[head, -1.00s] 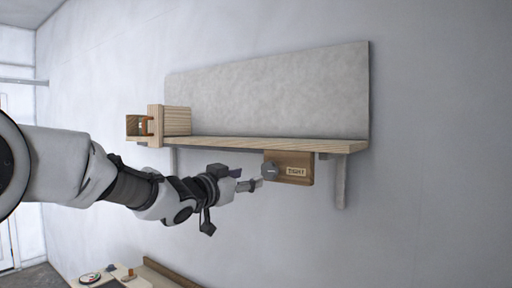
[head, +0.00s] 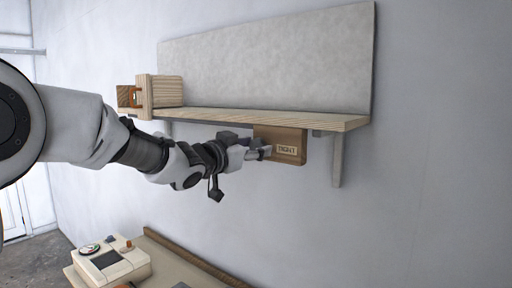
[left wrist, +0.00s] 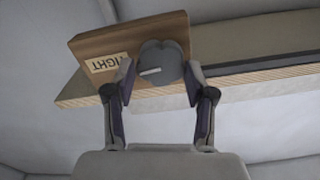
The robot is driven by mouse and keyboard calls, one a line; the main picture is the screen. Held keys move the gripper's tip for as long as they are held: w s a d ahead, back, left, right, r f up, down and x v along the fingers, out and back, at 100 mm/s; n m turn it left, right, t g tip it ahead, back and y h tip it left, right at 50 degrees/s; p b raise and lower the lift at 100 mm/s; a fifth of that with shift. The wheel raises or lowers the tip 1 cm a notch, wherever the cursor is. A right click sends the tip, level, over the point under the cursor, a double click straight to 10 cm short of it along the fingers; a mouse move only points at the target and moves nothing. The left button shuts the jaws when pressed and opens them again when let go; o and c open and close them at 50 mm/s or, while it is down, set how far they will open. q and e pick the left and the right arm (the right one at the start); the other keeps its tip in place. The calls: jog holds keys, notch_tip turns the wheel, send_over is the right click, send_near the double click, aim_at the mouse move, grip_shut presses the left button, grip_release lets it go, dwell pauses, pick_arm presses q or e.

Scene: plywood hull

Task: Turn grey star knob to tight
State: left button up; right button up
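The grey star knob (left wrist: 165,60) sits on the face of a brown wooden block (head: 282,136) under the shelf. A white mark on the knob points left in the left wrist view, towards the side with the TIGHT label (left wrist: 106,63). My left gripper (head: 263,153) is at the block and hides most of the knob in the head view. In the left wrist view, the fingers of this left gripper (left wrist: 160,80) are apart, one on each side of the knob, with what look like narrow gaps. My right gripper is not in view.
The wooden shelf (head: 230,117) with a grey back panel (head: 270,62) is on the wall above my left arm. A wooden clamp-like piece (head: 158,91) stands at its left end. A shelf bracket (head: 337,160) is right of the block. A bench with a boxy device (head: 112,262) is below.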

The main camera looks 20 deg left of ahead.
pick_arm(q)
jog(key=shift+s+a, duration=0.1)
jog(key=shift+s, duration=0.05)
jog(key=c, duration=0.5)
jog(key=shift+c, duration=0.2)
jog(key=shift+f+m+b, duration=0.15)
jog(key=shift+m+b, duration=0.25)
jog(key=shift+m, duration=0.1)
jog(key=o, duration=0.8)
jog(key=shift+w, duration=0.2)
jog(key=shift+c, duration=0.2)
jog(key=v, duration=0.6)
jog(key=shift+s, duration=0.2)
